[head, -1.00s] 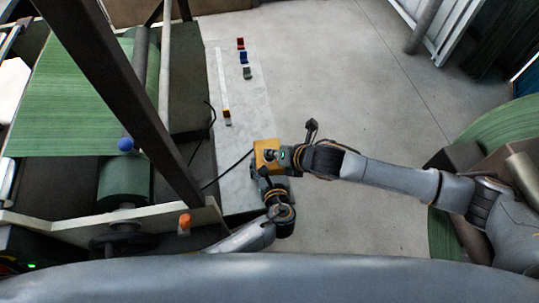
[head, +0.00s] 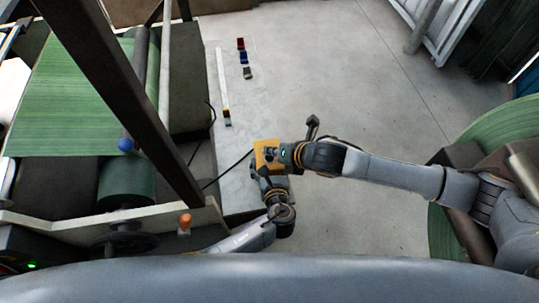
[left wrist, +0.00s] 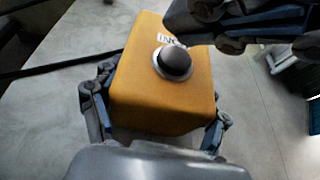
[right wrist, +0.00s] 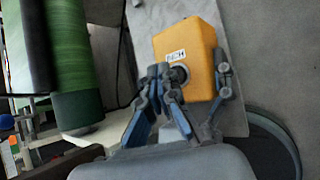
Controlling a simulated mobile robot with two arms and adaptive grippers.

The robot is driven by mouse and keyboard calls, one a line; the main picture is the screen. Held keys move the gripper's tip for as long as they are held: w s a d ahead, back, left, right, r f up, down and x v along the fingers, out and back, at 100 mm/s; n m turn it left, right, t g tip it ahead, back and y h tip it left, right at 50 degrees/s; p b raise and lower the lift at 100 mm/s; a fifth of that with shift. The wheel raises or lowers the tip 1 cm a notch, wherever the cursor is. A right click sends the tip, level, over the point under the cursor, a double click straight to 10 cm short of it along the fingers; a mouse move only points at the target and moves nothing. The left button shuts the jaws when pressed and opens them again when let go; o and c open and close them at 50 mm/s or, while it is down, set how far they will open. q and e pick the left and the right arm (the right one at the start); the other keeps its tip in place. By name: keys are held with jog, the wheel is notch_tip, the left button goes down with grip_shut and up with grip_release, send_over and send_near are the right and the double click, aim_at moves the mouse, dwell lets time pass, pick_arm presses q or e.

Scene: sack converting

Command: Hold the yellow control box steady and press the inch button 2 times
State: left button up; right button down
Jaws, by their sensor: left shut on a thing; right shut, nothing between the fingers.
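The yellow control box (left wrist: 150,95) stands on the pale bench and also shows in the head view (head: 262,146) and right wrist view (right wrist: 200,42). Its top carries an INCH label (right wrist: 175,56) and a dark round button (left wrist: 174,63) in a pale ring. My left gripper (left wrist: 155,118) is shut on the box, one finger on each side. My right gripper (right wrist: 161,74) is shut and empty, its fingertips close beside the button. In the left wrist view they sit above the box's far right corner, and the button's dome is visible. I cannot tell whether they touch it.
A black cable (head: 230,167) runs from the box to the left. Small red, blue and dark blocks (head: 243,58) lie farther up the bench. A machine with green sheet (head: 70,100) and a dark slanted beam (head: 125,90) stand left.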

aim_at(272, 158)
pick_arm(q)
jog(key=shift+f, duration=0.1)
pick_arm(e)
jog(key=shift+r, duration=2.5)
pick_arm(q)
jog(key=o, duration=1.4)
